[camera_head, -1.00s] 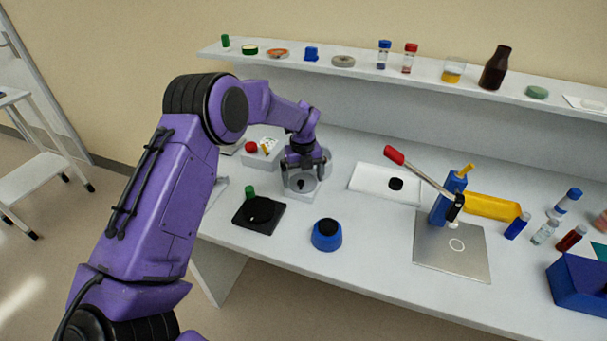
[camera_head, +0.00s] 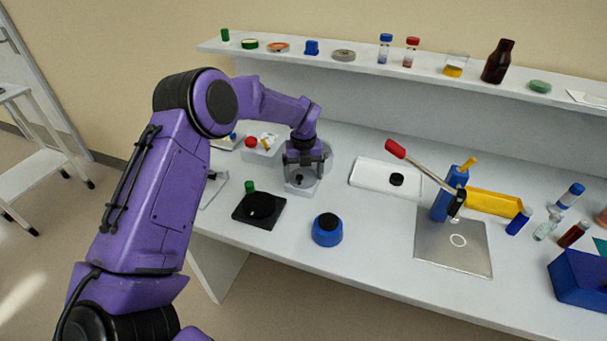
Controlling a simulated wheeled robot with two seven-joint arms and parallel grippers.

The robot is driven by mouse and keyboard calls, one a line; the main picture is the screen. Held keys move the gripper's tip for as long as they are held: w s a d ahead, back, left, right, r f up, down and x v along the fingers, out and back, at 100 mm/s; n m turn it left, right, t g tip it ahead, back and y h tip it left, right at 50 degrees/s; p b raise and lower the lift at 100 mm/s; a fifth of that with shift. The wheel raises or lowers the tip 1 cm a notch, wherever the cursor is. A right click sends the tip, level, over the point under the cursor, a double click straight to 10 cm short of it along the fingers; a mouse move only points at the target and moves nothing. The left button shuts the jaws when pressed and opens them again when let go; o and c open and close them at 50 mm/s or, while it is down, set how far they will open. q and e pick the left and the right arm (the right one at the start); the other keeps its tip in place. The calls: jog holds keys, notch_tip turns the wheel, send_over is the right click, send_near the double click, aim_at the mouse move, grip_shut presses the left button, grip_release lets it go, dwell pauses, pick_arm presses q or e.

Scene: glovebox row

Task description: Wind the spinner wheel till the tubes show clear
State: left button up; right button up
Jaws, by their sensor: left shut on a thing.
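A small pale grey device (camera_head: 300,188) with a round grey face and a dark spot near its middle stands at the back left of the bench; I take it for the spinner. A translucent round disc (camera_head: 327,152) shows behind it. My left gripper (camera_head: 304,168) points down at this device, its fingers at the round part, and is shut on a part there. The fingers and wrist hide what exactly is held. I cannot make out tubes in the device or whether they are clear. My right gripper is not in view.
A black square base with a round dark top (camera_head: 258,210) and a blue pot with a black lid (camera_head: 327,230) stand in front. A white tray (camera_head: 372,177) and a red-handled lever stand (camera_head: 440,205) are to the right. A shelf (camera_head: 430,82) with small items runs behind.

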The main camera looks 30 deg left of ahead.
pick_arm(q)
jog(key=m+b, duration=0.1)
jog(key=m, duration=0.1)
jog(key=shift+a+m, duration=0.1)
jog(key=shift+m, duration=0.2)
jog(key=m, duration=0.2)
jog(key=shift+m, duration=0.4)
jog(key=m, duration=0.4)
jog(key=shift+a, duration=0.15)
jog(key=shift+a+m+p, duration=0.1)
jog(key=shift+m+p, duration=0.25)
jog(key=shift+m, duration=1.75)
jog(key=o, duration=0.8)
jog(key=shift+c, duration=0.2)
notch_tip(320, 180, up, 11)
jog(key=b, duration=0.1)
jog(key=shift+f+b, duration=0.2)
jog(key=shift+b, duration=0.2)
